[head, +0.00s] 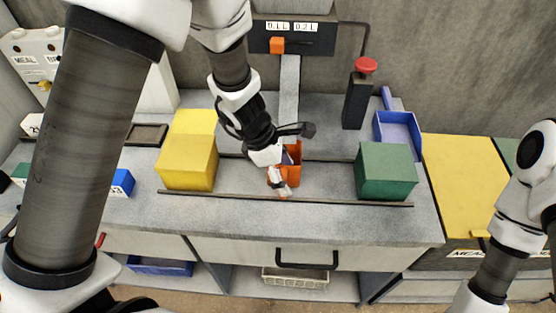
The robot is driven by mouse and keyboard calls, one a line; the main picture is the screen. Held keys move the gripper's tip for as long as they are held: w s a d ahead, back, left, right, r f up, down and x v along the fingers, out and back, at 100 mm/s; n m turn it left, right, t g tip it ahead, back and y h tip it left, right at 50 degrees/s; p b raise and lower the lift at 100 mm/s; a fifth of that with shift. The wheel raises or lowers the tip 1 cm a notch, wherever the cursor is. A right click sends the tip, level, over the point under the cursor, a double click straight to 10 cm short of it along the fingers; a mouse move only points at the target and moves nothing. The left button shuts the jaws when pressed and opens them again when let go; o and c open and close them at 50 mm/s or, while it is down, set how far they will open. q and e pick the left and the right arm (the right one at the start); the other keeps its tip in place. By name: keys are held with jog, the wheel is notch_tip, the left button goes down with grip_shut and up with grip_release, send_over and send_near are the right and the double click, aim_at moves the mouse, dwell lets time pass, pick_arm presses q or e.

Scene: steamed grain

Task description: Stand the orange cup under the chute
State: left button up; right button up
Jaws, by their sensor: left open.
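The orange cup (294,174) stands on the grey counter, just below the lower end of the grey chute (289,85), as seen in the head view. My left gripper (279,178) is open at the cup, with its fingers over the cup's left and front side. The gripper hides part of the cup, so I cannot tell whether a finger touches it. The cup looks upright. My right arm shows at the right edge, but its gripper is out of view.
A dark rail (340,202) runs along the counter front. A black post with a red button (365,66) and a blue scoop-like tray (399,131) stand at the back right.

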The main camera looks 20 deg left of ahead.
pick_arm(q)
jog(key=w+p+v, duration=0.1)
jog(key=p+v, duration=0.2)
jog(key=v, duration=0.9)
jog(key=shift+s, duration=0.35)
jog(key=shift+c, duration=0.3)
dwell(0.9)
